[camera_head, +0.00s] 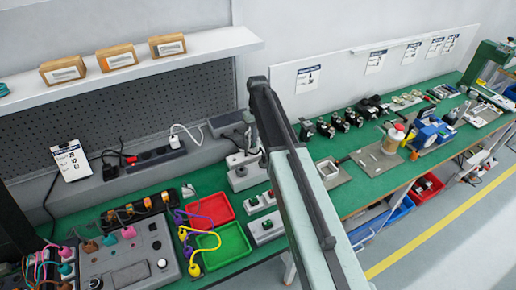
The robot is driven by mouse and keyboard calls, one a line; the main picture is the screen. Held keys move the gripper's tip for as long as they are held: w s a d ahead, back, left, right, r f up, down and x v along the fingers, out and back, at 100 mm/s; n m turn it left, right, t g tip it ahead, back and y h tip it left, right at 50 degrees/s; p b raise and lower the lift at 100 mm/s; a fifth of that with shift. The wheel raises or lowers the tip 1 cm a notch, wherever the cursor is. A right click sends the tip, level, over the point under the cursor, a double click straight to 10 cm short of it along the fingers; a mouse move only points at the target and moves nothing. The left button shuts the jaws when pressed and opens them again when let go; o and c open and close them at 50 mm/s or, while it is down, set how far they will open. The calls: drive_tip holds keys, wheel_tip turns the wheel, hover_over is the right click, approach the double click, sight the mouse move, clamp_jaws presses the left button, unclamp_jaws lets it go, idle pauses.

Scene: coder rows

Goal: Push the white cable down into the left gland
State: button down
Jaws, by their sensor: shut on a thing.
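My arm reaches from the bottom right to the back of the bench, and its dark far end bends down there. My gripper (251,143) is small, dark and partly hidden by the arm, just above a light grey box (238,183) on the green bench top. It is shut on the white cable, of which I can make out hardly anything at this size. The grey box has a dark round fitting (241,171) on top, towards its left. Whether the cable's end touches a gland cannot be told.
A red tray (211,210) and a green tray (222,246) lie left of my arm. A grey control panel (128,259) with coloured plugs is at front left. A white plug (174,141) sits in a power strip behind. Small switch boxes (266,229) stand beside the arm.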

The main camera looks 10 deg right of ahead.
drive_tip(key=shift+f, duration=0.1)
drive_tip(key=shift+f+b, duration=0.3)
drive_tip(key=shift+b, duration=0.1)
drive_tip(key=c, duration=1.3)
unclamp_jaws()
drive_tip(key=shift+o, duration=0.2)
drive_tip(key=shift+r, duration=0.15)
